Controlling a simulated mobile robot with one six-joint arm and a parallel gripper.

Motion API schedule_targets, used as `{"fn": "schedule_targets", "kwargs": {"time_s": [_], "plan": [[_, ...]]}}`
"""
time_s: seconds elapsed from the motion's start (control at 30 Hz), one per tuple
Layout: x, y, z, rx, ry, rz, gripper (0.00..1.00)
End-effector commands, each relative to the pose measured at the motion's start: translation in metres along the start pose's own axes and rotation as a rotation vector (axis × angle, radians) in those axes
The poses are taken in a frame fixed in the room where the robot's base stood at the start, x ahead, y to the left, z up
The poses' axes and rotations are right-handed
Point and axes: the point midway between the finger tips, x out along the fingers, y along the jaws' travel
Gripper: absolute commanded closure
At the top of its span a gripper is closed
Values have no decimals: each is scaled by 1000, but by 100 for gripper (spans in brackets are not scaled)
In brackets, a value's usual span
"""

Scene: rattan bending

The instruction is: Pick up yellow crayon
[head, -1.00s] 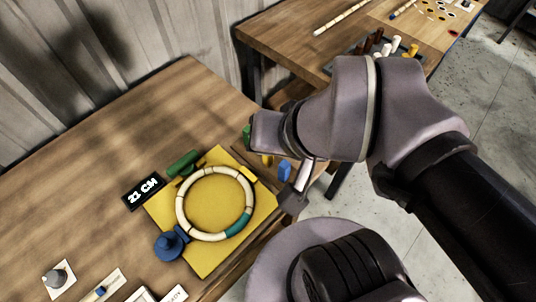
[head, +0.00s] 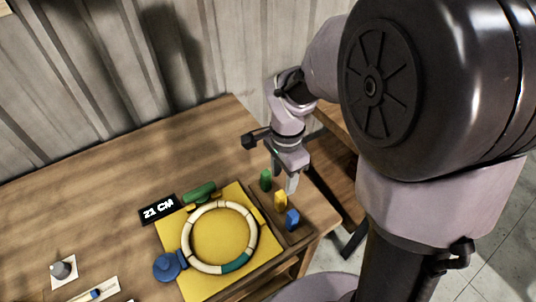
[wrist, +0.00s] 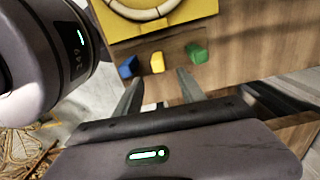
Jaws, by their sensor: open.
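The yellow crayon (head: 280,201) stands in a wooden tray at the right of the table, between a green crayon (head: 265,180) and a blue crayon (head: 292,219). In the wrist view the yellow crayon (wrist: 157,62) shows ahead of the fingers, with the blue one (wrist: 128,67) to its left and the green one (wrist: 197,53) to its right. My gripper (head: 285,180) is near the tray, close to the green and yellow crayons. In the wrist view my gripper (wrist: 158,84) is open and empty, its two fingers on either side of the yellow crayon's line.
A yellow board (head: 202,286) with a ring (head: 185,250) of pale segments and one teal segment lies left of the tray. A green piece (head: 199,192) and a blue knob (head: 167,266) sit at the ring.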

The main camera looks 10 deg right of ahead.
Motion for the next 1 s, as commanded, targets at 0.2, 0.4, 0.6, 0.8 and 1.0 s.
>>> {"fn": "schedule_targets", "kwargs": {"time_s": [0.2,0.4,0.6,0.8,1.0], "plan": [[59,0,1,-1,-1,1,53],[76,1,2,-1,-1,0,53],[116,3,6,-2,-1,1,53],[118,3,6,-2,0,-2,53],[118,3,6,-2,0,-2,86]]}}
